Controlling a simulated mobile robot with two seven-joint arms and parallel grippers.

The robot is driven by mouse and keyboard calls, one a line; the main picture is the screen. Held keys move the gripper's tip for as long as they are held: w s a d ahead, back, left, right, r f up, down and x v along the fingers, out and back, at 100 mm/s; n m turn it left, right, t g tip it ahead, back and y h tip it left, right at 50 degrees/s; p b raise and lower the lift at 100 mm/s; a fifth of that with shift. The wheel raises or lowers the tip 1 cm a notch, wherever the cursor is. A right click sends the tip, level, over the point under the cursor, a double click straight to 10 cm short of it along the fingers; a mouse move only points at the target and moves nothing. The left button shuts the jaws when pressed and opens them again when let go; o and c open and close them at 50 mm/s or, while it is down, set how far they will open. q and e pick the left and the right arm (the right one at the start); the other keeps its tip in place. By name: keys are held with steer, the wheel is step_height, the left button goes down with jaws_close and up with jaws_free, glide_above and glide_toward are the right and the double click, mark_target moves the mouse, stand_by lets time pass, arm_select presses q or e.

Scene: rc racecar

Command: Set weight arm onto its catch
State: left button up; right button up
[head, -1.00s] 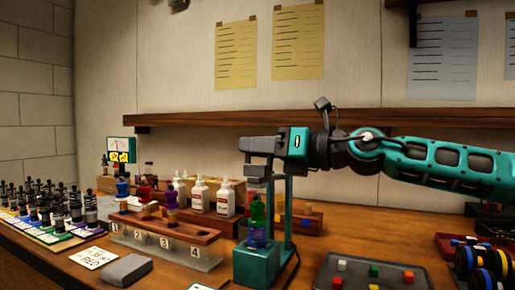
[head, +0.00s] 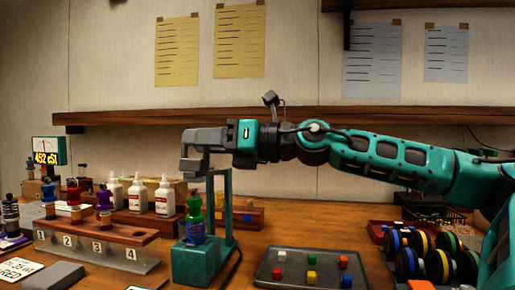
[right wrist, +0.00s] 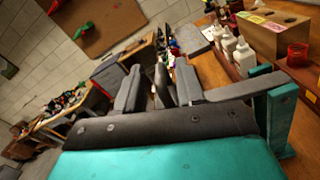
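The teal test stand (head: 229,208) rises behind a green-capped bottle (head: 195,222) on a teal base (head: 194,263). My right gripper (head: 192,166) is at the top of the stand, above the bottle. In the right wrist view, the dark fingers (right wrist: 158,92) stand apart, with dark parts between them. A grey bar (right wrist: 240,90) runs from beside the fingers to the stand's teal post (right wrist: 280,115); it looks like the weight arm. I cannot tell whether the fingers grip it. The catch cannot be made out. My left gripper is out of view.
A numbered wooden rack (head: 100,228) with coloured bottles stands left of the stand. White bottles (head: 165,196) are behind it. A meter reading 452 cSt (head: 46,150) is at far left. A dark tray (head: 310,268) of coloured cubes lies right. A shelf (head: 300,116) crosses the wall.

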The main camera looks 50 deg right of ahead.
arm_select(q)
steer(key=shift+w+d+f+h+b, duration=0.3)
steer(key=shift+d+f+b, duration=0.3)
steer(key=shift+b, duration=0.95)
arm_select(e)
steer(key=v, duration=1)
steer(key=shift+s, duration=0.3)
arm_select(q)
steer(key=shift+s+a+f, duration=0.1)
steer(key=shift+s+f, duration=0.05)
arm_select(e)
steer(key=shift+d, duration=0.1)
steer(key=shift+f, duration=0.1)
